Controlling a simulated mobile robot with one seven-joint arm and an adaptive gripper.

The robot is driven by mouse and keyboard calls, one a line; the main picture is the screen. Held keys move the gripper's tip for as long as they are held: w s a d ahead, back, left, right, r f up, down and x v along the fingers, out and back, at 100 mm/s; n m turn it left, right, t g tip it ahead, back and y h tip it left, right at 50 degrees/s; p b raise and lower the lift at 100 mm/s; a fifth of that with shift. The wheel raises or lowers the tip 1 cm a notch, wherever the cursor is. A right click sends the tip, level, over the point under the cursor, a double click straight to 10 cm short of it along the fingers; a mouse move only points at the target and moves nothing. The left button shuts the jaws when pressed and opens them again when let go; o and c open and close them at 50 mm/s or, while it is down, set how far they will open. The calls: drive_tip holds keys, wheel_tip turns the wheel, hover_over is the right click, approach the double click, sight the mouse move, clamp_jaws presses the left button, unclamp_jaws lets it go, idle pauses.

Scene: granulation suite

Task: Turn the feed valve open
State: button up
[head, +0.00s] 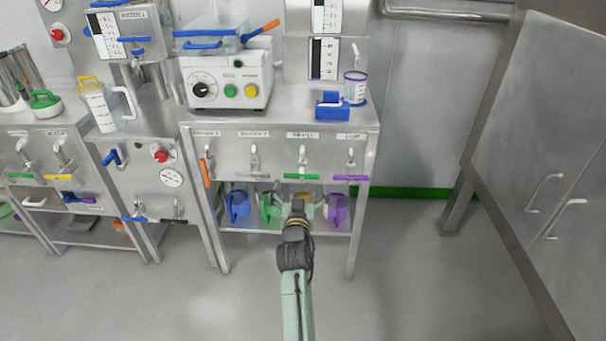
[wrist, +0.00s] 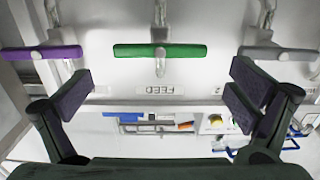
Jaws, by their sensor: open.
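The feed valve has a green bar handle (wrist: 160,50), centred between my fingers in the wrist view, and its label (wrist: 158,90) reads FEED upside down. The handle lies crosswise to its vertical metal spout. In the head view the green handle (head: 302,176) is third from the left on the front panel of the steel bench. My gripper (head: 297,207) is just below and in front of it. In the wrist view my gripper (wrist: 161,92) is open and empty, with a finger on each side, apart from the handle.
A purple handle (head: 350,178) and a grey-handled tap (head: 254,158) flank the feed valve, both handles crosswise. An orange handle (head: 205,173) hangs vertical at the far left. Blue (head: 238,205) and purple jugs (head: 338,208) stand on the shelf below. Open floor lies right of the bench.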

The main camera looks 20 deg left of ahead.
sight(302, 176)
drive_tip(key=x, duration=0.6)
drive_tip(key=shift+w+p, duration=0.15)
drive_tip(key=shift+p, duration=0.25)
drive_tip(key=c, duration=0.9)
